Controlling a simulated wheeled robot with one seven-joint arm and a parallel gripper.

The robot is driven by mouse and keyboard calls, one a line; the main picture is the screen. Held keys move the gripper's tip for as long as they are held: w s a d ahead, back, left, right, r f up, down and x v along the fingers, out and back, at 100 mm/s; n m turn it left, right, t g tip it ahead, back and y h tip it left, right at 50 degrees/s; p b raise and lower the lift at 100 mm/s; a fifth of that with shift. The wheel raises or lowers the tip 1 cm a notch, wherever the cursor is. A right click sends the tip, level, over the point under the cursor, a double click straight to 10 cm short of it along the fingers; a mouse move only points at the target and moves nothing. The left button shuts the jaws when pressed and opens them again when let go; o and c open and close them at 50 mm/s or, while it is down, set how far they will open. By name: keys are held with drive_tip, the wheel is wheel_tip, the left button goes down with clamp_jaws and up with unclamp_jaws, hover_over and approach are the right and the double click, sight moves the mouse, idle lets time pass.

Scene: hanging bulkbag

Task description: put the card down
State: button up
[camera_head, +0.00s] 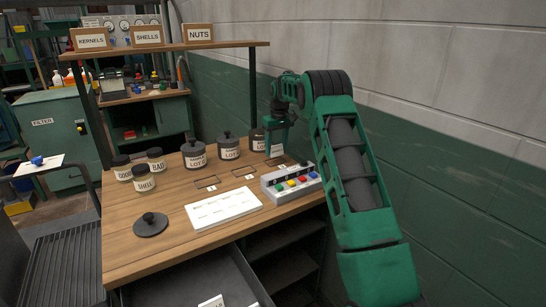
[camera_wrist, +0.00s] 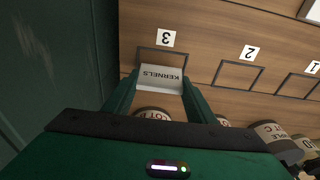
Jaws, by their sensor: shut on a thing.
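My gripper (camera_wrist: 160,82) is shut on a white card (camera_wrist: 161,74) that reads KERNELS, upside down in the wrist view. In that view, the card's far edge overlaps the outlined slot marked 3 (camera_wrist: 163,54) on the wooden bench. I cannot tell whether the card touches the wood. In the head view my gripper (camera_head: 277,143) is at the far right of the bench, behind the button box, with the card (camera_head: 277,150) partly visible below it. The slots marked 2 (camera_wrist: 238,74) and 1 (camera_wrist: 299,85) are empty.
Dark-lidded LOT jars (camera_head: 194,155) stand along the back, close to my gripper. A button box (camera_head: 292,183), a white sheet (camera_head: 223,208) and a dark round lid (camera_head: 151,224) lie nearer. A wall (camera_head: 440,150) is at right.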

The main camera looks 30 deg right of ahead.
sight(276, 154)
drive_tip(key=shift+f, duration=1.5)
drive_tip(key=o, duration=1)
drive_tip(key=shift+f, duration=0.1)
drive_tip(key=shift+o, duration=0.2)
